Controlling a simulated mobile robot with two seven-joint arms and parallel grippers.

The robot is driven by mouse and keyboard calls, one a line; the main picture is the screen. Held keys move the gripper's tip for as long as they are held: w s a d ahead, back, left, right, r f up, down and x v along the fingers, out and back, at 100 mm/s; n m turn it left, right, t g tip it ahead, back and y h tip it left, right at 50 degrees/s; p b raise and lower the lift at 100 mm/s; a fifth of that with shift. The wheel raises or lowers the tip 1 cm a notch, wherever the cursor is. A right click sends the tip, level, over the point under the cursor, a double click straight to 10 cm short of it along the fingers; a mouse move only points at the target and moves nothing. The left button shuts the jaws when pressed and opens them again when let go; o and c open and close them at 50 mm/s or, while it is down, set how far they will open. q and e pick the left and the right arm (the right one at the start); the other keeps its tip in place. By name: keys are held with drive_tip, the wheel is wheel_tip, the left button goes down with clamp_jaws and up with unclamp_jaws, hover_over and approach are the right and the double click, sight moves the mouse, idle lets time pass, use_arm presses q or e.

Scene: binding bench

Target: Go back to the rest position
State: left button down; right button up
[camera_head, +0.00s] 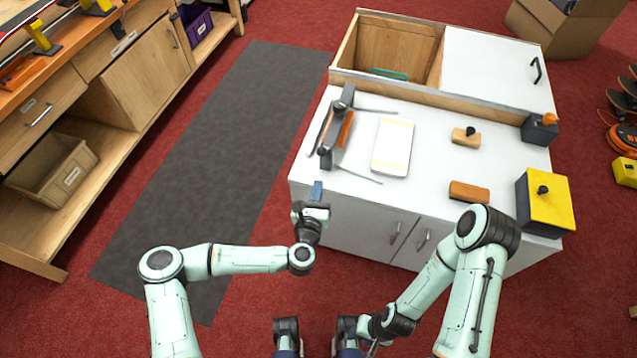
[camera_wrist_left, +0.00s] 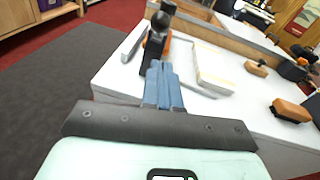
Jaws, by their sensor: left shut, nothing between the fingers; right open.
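My left gripper (camera_head: 316,190) is shut and empty at the near left edge of the white-topped bench (camera_head: 430,205). Its blue fingers lie together in the left wrist view (camera_wrist_left: 162,85), pointing toward a dark clamp-like frame (camera_head: 343,128) on the bench. They appear apart from the frame. My right gripper (camera_head: 372,347) is low at the bottom edge of the head view, in front of the bench. It is open, but its fingers are small and partly cut off. My right forearm crosses in front of the bench's near side.
A pale flat block (camera_head: 392,148), a knobbed wooden block (camera_head: 464,138), a brown block (camera_head: 469,191) and a yellow-topped box (camera_head: 546,203) lie on the bench. A wooden workbench (camera_head: 150,82) stands left. The grey floor mat (camera_head: 215,150) between is clear.

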use_arm(q)
drive_tip(key=v, duration=0.6)
drive_tip(key=shift+a+r, duration=0.2)
drive_tip(key=shift+r, duration=0.05)
use_arm(e)
drive_tip(key=shift+w, duration=0.45)
use_arm(q)
drive_tip(key=s+d+f+m+g+h+p, duration=0.4)
drive_tip(key=s+f+m+g, duration=0.7)
drive_tip(key=m, duration=0.7)
drive_tip(key=s+a+f+m+g+y+p, duration=0.2)
drive_tip(key=s+a+m+g, duration=0.1)
drive_tip(key=s+a+m, duration=0.3)
drive_tip(key=s+a+f+m+g+y+p, duration=0.1)
drive_tip(key=s+a+f+m+g, duration=0.1)
drive_tip(key=s+a+m, duration=0.4)
drive_tip(key=s+a+g, duration=0.1)
drive_tip(key=s+a, duration=0.2)
drive_tip(key=shift+a+f+m+y+p, duration=0.35)
drive_tip(key=shift+a+m+y+p, duration=0.05)
use_arm(e)
wheel_tip(320, 180, up, 8)
drive_tip(key=w, duration=0.2)
drive_tip(key=shift+w, duration=0.15)
use_arm(q)
drive_tip(key=shift+s, duration=0.15)
use_arm(e)
drive_tip(key=shift+r, duration=0.1)
